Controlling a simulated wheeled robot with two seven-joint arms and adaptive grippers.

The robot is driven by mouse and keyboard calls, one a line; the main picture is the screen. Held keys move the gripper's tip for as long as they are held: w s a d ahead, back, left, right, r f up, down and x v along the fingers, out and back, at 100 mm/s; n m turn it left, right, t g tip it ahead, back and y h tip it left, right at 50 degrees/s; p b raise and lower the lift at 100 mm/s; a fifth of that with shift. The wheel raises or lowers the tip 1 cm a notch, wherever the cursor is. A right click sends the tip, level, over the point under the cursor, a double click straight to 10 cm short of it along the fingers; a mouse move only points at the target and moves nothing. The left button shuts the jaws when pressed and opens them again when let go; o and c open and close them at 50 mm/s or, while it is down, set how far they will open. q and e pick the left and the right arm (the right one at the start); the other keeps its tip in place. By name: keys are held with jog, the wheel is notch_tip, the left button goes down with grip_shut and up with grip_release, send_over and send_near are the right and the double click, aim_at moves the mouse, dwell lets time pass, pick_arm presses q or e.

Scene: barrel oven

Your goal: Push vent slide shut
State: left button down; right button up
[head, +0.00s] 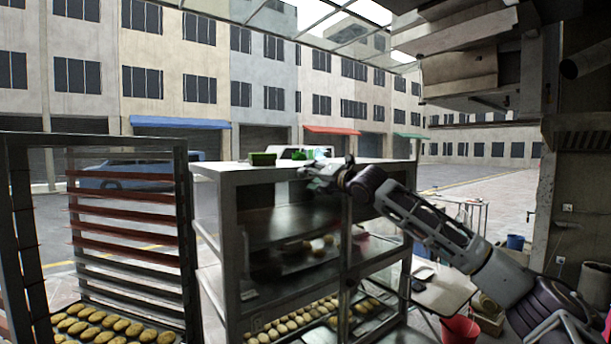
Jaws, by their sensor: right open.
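My right arm comes in from the right, and its gripper (318,175) is at the top front edge of a glass-sided metal cabinet (270,173). The gripper points left with its fingers apart, and nothing shows between them. I cannot tell whether it touches the cabinet. I cannot make out a vent slide or a barrel oven in the head view. My left gripper is not in view.
A tall rack (188,230) with trays of buns stands at left. The cabinet holds trays of baked pieces and has a green item (263,159) on top. A small table (446,292), a red bucket (459,329) and an overhead metal hood (460,70) are at right.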

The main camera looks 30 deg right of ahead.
jog(key=shift+w+a+p, duration=0.1)
jog(key=shift+w+p, duration=0.25)
jog(key=shift+w, duration=1.4)
grip_shut()
